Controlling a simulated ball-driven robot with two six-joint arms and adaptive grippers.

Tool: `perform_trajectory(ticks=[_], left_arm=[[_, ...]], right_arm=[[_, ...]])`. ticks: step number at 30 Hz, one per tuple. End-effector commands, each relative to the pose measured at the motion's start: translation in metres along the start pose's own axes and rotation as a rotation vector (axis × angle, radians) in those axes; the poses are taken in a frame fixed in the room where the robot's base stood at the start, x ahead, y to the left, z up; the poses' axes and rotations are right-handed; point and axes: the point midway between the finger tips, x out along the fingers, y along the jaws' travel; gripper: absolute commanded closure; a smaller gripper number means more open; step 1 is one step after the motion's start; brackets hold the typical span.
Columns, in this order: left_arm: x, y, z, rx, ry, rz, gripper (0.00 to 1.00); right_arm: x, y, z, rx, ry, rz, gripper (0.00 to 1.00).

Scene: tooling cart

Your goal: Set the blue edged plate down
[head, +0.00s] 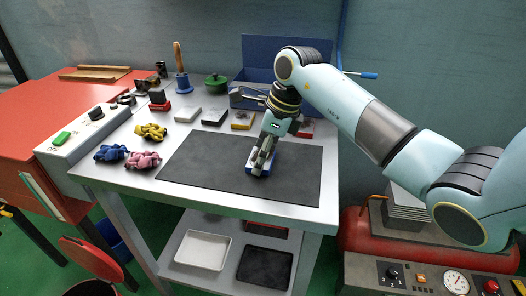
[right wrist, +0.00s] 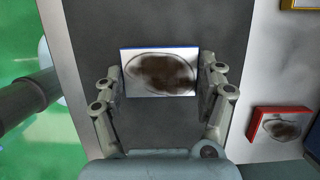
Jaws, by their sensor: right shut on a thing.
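The blue edged plate (right wrist: 160,75) has a white face with a dark brown smear and a thin blue edge. In the right wrist view it sits between the two fingers of my right gripper (right wrist: 163,85), which are shut on its left and right sides. In the head view the plate (head: 253,159) is at the right part of the dark mat (head: 205,178), partly hidden by my right gripper (head: 262,166). I cannot tell whether its underside touches the mat. My left gripper is not in view.
A yellow edged plate (head: 242,121) and other blocks line the mat's back. Yellow (head: 150,132), blue (head: 110,153) and pink (head: 143,161) cloths lie to the left. The mat's left and middle are bare.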

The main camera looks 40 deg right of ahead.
Motion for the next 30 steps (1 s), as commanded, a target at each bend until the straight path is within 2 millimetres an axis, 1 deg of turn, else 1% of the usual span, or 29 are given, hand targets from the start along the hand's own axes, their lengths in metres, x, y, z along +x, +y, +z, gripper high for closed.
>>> perform_trajectory(ticks=[5,10,11,15,16,25,28,30], left_arm=[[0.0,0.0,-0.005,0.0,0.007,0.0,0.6],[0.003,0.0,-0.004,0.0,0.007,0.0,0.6],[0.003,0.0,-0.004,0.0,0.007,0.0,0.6],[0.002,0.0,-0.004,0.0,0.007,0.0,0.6],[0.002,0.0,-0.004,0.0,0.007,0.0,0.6],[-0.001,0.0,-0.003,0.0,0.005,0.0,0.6],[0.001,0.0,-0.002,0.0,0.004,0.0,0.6],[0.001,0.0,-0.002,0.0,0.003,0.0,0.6]], right_arm=[[-0.001,-0.001,0.001,-0.001,-0.003,-0.002,0.84],[0.003,-0.001,0.0,-0.001,-0.003,-0.002,0.84],[0.003,0.0,-0.001,0.0,-0.001,0.0,0.23],[0.002,0.0,0.0,0.0,-0.001,-0.001,0.05],[0.002,0.0,0.0,0.0,-0.001,-0.001,0.03],[-0.001,0.0,0.001,0.0,-0.002,-0.001,0.03],[-0.01,-0.001,0.001,-0.002,-0.004,-0.003,0.03],[-0.023,-0.001,0.0,-0.002,-0.003,-0.005,0.03]])
